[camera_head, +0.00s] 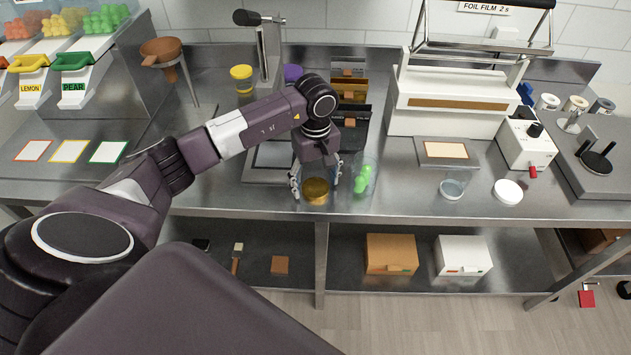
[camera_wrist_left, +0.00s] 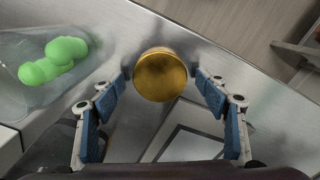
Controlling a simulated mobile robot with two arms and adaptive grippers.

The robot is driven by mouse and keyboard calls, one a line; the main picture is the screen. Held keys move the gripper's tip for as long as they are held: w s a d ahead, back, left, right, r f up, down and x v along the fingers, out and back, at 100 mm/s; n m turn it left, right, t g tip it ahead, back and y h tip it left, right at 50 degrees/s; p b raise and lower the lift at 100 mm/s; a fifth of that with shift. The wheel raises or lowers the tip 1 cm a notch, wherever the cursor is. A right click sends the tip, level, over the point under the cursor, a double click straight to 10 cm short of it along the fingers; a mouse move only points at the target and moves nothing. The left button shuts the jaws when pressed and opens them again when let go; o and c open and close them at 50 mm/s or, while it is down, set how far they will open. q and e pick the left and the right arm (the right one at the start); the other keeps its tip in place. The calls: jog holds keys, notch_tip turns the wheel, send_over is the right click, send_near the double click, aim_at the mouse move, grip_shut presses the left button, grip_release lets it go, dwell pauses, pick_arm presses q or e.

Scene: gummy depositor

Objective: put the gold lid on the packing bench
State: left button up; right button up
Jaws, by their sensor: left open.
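The gold lid (camera_head: 316,191), a round gold disc, is at the front edge of the steel bench (camera_head: 400,200). In the left wrist view the gold lid (camera_wrist_left: 160,75) lies between my fingertips. I cannot tell whether it rests on the bench or on something beneath it. My left gripper (camera_head: 314,187) is open and points down, with one finger on each side of the lid. The left wrist view shows the gripper (camera_wrist_left: 160,78) with gaps beside the lid. My right gripper is not in view. I cannot tell which surface is the packing bench.
A clear bag or cup with green gummies (camera_head: 362,180) stands close to the right of my left gripper. A grey framed plate (camera_head: 268,160) lies behind it. A glass dish (camera_head: 452,188) and a white disc (camera_head: 507,192) are farther right. Bare bench lies between.

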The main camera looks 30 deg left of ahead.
aim_at(315, 187)
pick_arm(q)
jog(key=shift+w+r, duration=0.1)
jog(key=shift+r, duration=0.55)
notch_tip(315, 187, up, 11)
jog(key=b, duration=0.4)
jog(key=shift+r, duration=0.15)
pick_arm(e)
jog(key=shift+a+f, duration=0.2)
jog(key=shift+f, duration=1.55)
